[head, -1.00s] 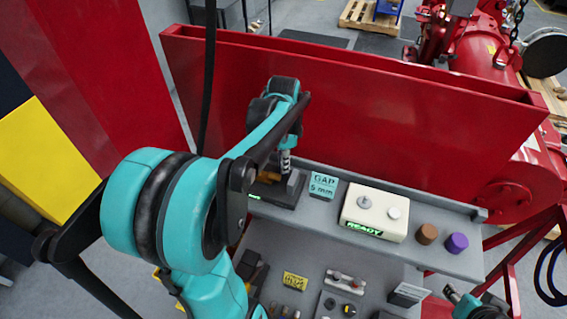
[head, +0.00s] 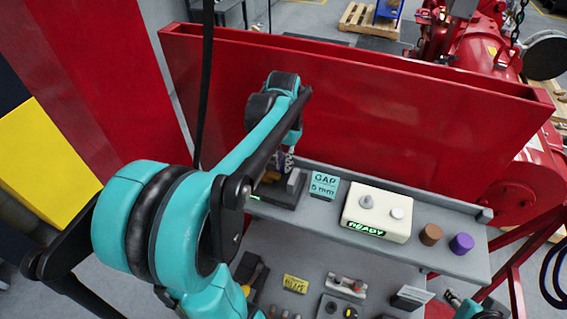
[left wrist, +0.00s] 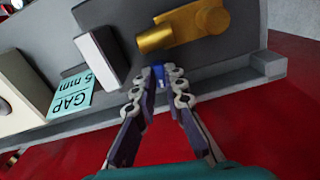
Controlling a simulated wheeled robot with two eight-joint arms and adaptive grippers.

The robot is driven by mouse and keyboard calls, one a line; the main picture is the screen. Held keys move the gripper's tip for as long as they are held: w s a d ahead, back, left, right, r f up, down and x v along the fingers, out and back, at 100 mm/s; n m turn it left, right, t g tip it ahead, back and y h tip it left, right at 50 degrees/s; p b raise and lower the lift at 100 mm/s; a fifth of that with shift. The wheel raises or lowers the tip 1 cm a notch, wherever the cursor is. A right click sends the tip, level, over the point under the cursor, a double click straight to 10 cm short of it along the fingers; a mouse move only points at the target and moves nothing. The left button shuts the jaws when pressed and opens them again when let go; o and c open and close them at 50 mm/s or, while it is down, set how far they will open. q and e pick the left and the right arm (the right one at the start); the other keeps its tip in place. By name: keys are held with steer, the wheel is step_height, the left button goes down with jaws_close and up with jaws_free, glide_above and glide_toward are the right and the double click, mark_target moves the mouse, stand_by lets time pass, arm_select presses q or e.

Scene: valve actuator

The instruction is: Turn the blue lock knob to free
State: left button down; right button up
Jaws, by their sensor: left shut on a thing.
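The blue lock knob (left wrist: 158,72) shows in the left wrist view as a small blue piece between the fingertips, beside a brass cylinder fitting (left wrist: 185,28). My left gripper (left wrist: 158,80) is shut on the blue knob, with a finger on either side of it. In the head view my left gripper (head: 287,165) is at the dark fixture (head: 275,192) on the left end of the grey shelf, and my arm hides the knob there. My right gripper (head: 455,300) shows only in part at the lower right edge, away from the fixture.
A teal "GAP 5 mm" sign (head: 324,185) and a cream box (head: 376,212) with a green READY display stand right of the fixture. Brown (head: 431,234) and purple (head: 461,243) knobs sit farther right. A tall red wall (head: 350,100) rises behind the shelf.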

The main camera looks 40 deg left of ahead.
arm_select(q)
steer(key=shift+n, duration=0.9)
steer(key=c, duration=1.9)
jaws_free()
steer(key=shift+o, duration=0.2)
step_height(320, 180, up, 12)
